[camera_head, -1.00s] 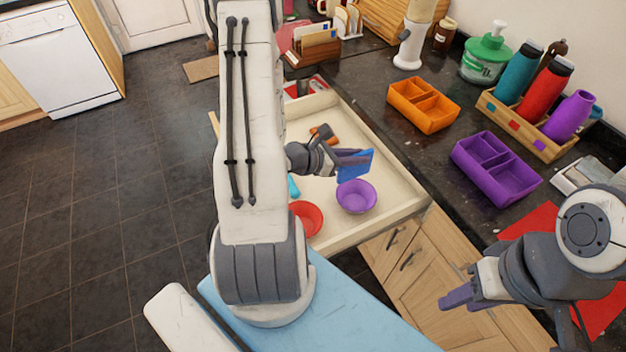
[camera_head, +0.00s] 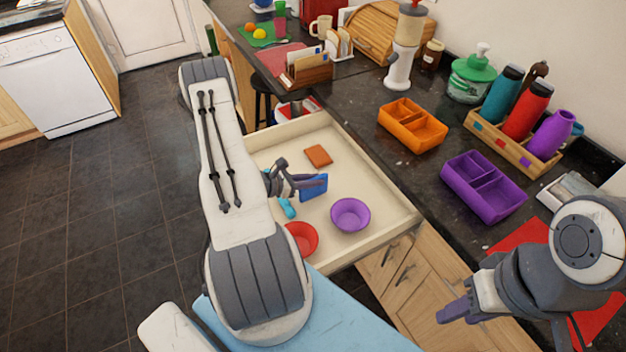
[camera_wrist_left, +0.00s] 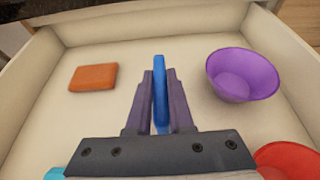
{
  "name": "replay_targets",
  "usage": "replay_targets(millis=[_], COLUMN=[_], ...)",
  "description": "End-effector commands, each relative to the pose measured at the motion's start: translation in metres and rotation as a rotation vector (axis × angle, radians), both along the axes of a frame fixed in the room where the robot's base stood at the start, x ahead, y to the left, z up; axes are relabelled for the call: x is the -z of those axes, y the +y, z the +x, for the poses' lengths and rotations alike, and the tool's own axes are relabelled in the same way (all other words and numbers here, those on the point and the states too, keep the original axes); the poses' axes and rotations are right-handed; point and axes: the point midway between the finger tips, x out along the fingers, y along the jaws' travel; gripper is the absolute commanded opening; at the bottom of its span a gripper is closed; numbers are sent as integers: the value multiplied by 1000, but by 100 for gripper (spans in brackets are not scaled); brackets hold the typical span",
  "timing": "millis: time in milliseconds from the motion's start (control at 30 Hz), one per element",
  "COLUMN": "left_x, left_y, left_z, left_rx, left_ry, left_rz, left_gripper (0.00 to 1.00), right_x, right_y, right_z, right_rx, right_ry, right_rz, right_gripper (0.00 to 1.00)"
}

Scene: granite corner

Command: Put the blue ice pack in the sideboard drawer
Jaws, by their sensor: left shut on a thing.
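The blue ice pack (camera_head: 314,186) is held on edge in my left gripper (camera_head: 296,186). The left wrist view shows the ice pack (camera_wrist_left: 160,90) pinched between the two fingers, over the inside of the open drawer. The drawer (camera_head: 372,243) is pulled out, with a pale floor. I cannot tell whether the ice pack touches the drawer floor. My right gripper (camera_head: 457,310) is in front of the cabinet, away from the drawer; its finger gap does not show clearly.
In the drawer lie an orange-brown block (camera_head: 318,156), a purple bowl (camera_head: 350,215), a red bowl (camera_head: 302,237) and a cyan item (camera_head: 287,208). Bare floor shows between them. On the counter stand an orange tray (camera_head: 412,125), a purple tray (camera_head: 483,187) and a bottle crate (camera_head: 512,145).

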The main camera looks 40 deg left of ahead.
Motion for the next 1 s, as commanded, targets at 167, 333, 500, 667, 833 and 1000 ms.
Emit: replay_targets(millis=[167, 333, 500, 667, 833, 1000], left_x=[10, 9, 13, 12, 12, 8], left_y=[0, 0, 0, 0, -1, 2], left_z=[0, 0, 0, 0, 0, -3], left_rx=[0, 1, 0, 0, 0, -3], left_ry=[-1, -2, -1, -1, -1, -1], left_rz=[0, 1, 0, 0, 0, 1], left_gripper=[0, 0, 27, 50, 50, 50], right_x=[-3, -2, 1, 1, 0, -1], right_y=[0, 0, 0, 0, 0, 0], right_z=[0, 0, 0, 0, 0, 0], right_rx=[0, 0, 0, 0, 0, 0], right_ry=[0, 0, 0, 0, 0, 0], right_rz=[0, 0, 0, 0, 0, 0], right_gripper=[39, 39, 39, 39, 39, 39])
